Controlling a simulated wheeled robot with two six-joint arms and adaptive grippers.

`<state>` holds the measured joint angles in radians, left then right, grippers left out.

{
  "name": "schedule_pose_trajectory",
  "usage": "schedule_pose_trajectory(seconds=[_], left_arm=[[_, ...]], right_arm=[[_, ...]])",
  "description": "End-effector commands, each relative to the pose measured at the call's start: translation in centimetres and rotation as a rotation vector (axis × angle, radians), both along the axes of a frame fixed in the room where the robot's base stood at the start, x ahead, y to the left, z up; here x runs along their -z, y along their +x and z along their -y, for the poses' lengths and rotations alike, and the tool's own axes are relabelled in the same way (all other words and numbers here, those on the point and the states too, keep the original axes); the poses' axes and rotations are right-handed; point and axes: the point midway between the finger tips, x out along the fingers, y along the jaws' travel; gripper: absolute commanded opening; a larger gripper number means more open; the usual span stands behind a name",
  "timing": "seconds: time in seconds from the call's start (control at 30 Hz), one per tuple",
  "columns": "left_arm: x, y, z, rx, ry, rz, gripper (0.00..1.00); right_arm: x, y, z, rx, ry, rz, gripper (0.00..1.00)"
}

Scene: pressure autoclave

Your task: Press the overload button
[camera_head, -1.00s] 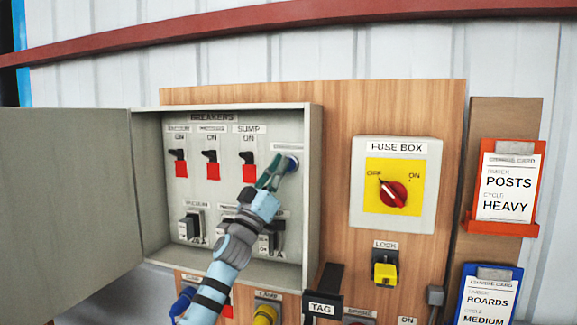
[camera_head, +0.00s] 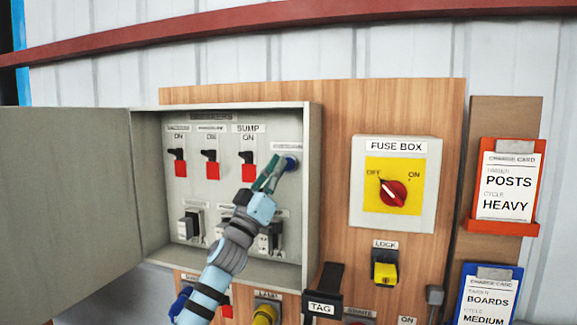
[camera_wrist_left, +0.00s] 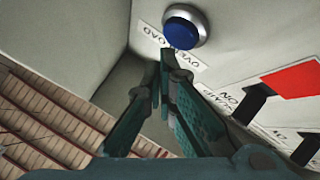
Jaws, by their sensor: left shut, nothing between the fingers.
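The overload button (camera_head: 291,163) is a round blue button in a pale ring, at the upper right inside the open breaker box. It shows clearly in the left wrist view (camera_wrist_left: 181,31), with its OVERLOAD label (camera_wrist_left: 172,46) beside it. My left gripper (camera_head: 279,168) is shut and empty, its green fingers pointing up at the button. My right gripper is not in view.
The breaker box (camera_head: 313,200) has its door (camera_head: 65,190) swung open to the left. Breaker switches (camera_head: 248,167) stand left of my fingers, with more switches (camera_head: 190,226) below. The fuse box (camera_head: 395,225) and a yellow lock (camera_head: 385,272) are to the right.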

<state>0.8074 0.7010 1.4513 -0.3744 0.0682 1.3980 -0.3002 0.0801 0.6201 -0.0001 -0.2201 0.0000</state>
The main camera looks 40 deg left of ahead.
Motion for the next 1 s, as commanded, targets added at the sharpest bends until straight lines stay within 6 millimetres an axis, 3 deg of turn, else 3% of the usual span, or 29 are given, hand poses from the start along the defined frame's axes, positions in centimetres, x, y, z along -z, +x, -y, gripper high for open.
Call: schedule_pose_trajectory(seconds=[0.5,1.0], left_arm=[[0.3,-4.4,1.5,-0.001,0.002,0.000,0.00],[0.0,-4.6,1.7,0.001,0.000,0.000,0.00]], right_arm=[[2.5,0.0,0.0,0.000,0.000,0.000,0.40],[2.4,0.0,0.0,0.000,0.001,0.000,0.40]])
